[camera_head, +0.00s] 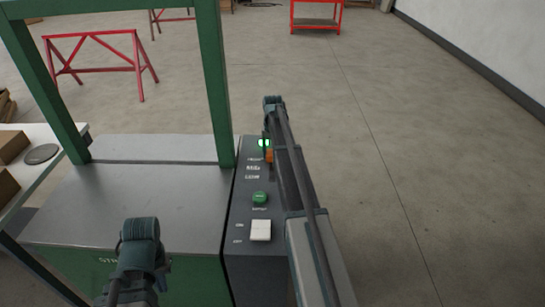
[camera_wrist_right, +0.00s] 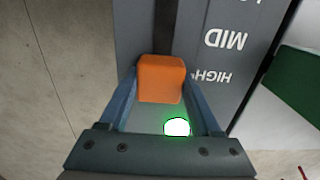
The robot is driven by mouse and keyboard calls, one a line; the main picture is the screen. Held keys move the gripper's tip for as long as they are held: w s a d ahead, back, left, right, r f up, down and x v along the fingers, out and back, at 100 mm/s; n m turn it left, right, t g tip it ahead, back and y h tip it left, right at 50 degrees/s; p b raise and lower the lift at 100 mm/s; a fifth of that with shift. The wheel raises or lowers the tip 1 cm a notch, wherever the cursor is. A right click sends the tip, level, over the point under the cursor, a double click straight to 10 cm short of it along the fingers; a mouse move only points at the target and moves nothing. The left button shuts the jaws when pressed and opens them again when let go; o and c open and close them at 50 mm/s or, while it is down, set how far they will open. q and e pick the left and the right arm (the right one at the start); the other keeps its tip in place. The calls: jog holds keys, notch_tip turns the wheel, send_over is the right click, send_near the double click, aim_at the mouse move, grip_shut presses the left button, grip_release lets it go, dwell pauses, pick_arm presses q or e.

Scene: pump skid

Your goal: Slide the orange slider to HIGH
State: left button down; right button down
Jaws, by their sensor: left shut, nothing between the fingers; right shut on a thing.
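The orange slider (camera_head: 269,156) is a small block on the grey control panel (camera_head: 240,205), partly hidden by my right arm. In the right wrist view, the orange slider (camera_wrist_right: 160,78) sits level with the HIGH label (camera_wrist_right: 211,76), past MID (camera_wrist_right: 226,40). My right gripper (camera_wrist_right: 162,100) is shut on it, with a blue finger on each side. A dark slot runs from the block toward the MID side. My left gripper (camera_head: 135,287) is low over the front of the cabinet, away from the panel; its fingertips are hard to make out.
A green lamp (camera_head: 264,143) beyond the slider is lit. A green button (camera_head: 260,198) and a white switch (camera_head: 260,230) lie nearer on the panel. A green frame (camera_head: 213,80) rises from the cabinet (camera_head: 150,190). Open floor lies to the right.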

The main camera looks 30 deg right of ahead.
jog(key=shift+w+d, duration=0.15)
jog(key=shift+w, duration=0.05)
jog(key=shift+c, duration=0.4)
grip_release()
jog(key=shift+r, duration=0.15)
notch_tip(320, 180, up, 14)
jog(key=p, duration=1.4)
jog(key=shift+f, duration=0.2)
jog(key=s+a+f+n+b, duration=0.1)
jog(key=s+a+n, duration=0.1)
jog(key=s+a, duration=0.65)
jog(key=s+a+n, duration=0.2)
jog(key=s+a, duration=0.2)
jog(key=a, duration=0.9)
jog(key=s+a+f+n+b, duration=0.1)
jog(key=s+a+n, duration=0.1)
jog(key=s+a, duration=0.6)
jog(key=s+a+n+h, duration=0.1)
jog(key=s+a+n, duration=0.3)
jog(key=s+a, duration=0.7)
jog(key=shift+s+f+b, duration=0.2)
jog(key=shift+s+b, duration=0.05)
jog(key=shift+b, duration=0.05)
